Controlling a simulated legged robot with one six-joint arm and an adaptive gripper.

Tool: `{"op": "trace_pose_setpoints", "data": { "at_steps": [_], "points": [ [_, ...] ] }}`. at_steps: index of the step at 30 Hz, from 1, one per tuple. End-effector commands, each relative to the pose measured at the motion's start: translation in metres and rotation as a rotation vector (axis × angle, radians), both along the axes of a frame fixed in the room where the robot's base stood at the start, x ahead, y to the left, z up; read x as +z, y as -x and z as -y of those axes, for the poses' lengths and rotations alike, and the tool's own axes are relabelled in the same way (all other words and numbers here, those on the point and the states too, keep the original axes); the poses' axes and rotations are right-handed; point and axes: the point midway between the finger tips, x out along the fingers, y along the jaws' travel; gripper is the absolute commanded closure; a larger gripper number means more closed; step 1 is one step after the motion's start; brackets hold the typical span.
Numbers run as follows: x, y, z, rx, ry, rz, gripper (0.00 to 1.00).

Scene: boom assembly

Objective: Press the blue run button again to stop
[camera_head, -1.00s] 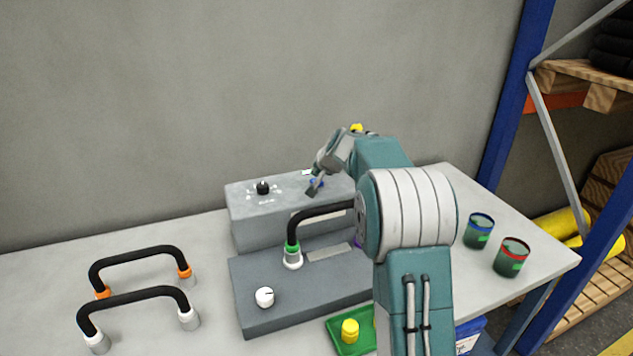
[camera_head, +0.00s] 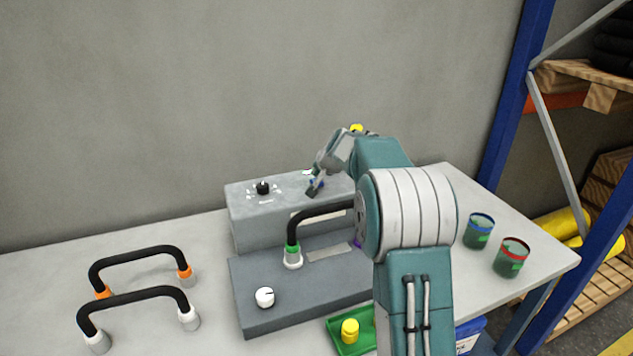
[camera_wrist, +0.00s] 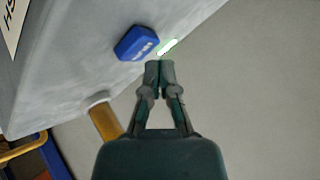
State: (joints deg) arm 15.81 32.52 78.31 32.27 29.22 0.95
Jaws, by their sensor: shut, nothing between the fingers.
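The blue run button (camera_wrist: 137,43) sits on top of the grey control box (camera_head: 245,201), with pale lettering on it. In the head view the button is mostly hidden behind my gripper, with only a bit of blue showing. My gripper (camera_head: 313,190) reaches down over the right part of the box top. In the wrist view my gripper (camera_wrist: 160,66) is shut and empty, its tips just beside the button; I cannot tell if they touch anything. A lit greenish-white strip (camera_wrist: 168,47) shows next to the button.
A black knob (camera_head: 263,187) stands on the box's left part. A black hose with a green collar (camera_head: 293,250) stands on the lower grey base. Two cups (camera_head: 479,231) stand at right, and a green tray (camera_head: 345,338) in front.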

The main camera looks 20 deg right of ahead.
Motion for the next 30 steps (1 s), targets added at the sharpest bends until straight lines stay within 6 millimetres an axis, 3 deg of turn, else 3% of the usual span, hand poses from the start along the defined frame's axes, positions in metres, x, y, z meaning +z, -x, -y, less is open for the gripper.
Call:
{"op": "trace_pose_setpoints", "data": {
  "at_steps": [30],
  "points": [
    [-0.0111, 0.0009, 0.0001, 0.001, 0.000, -0.001, 1.00]
  ]
}}
